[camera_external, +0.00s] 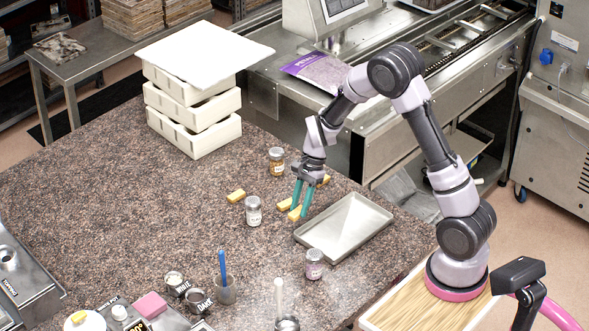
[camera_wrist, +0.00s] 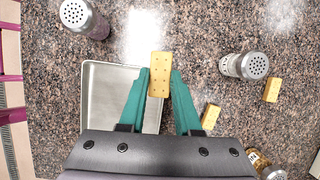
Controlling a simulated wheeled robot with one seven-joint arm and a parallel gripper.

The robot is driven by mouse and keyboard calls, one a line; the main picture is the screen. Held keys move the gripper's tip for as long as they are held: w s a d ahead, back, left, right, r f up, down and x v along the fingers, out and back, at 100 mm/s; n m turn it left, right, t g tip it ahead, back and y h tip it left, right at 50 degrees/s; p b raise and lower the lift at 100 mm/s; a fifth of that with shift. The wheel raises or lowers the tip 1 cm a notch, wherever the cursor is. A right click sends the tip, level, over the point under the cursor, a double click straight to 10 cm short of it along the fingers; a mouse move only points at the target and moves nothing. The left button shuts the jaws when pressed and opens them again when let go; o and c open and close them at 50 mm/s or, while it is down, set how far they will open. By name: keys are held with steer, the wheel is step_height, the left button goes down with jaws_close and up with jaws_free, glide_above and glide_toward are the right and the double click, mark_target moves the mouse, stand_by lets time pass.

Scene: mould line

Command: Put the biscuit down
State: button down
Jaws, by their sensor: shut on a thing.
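My gripper (camera_external: 299,212) has teal fingers that point down over the stone counter, just left of the metal tray (camera_external: 345,228). It is shut on a yellow, oblong biscuit (camera_external: 294,214). In the wrist view the held biscuit (camera_wrist: 159,73) shows rows of small holes and sits between the fingertips (camera_wrist: 159,86). There it overlaps the right edge of the empty tray (camera_wrist: 103,100). I cannot tell how high it is above the counter.
Glass shakers stand left of the gripper (camera_external: 254,212), behind it (camera_external: 276,162) and in front of the tray (camera_external: 314,265). White stacked moulds (camera_external: 195,118) stand at the back. A cup with a blue-handled tool (camera_external: 226,290) and small pots are in front.

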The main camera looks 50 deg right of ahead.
glide_above(355, 226)
steer(key=d, duration=0.1)
steer(key=f, duration=0.4)
steer(key=shift+s+d+f, duration=0.1)
steer(key=shift+d+f, duration=0.2)
steer(key=shift+f, duration=2.45)
steer(key=shift+f, duration=0.1)
steer(key=c, duration=0.6)
jaws_free()
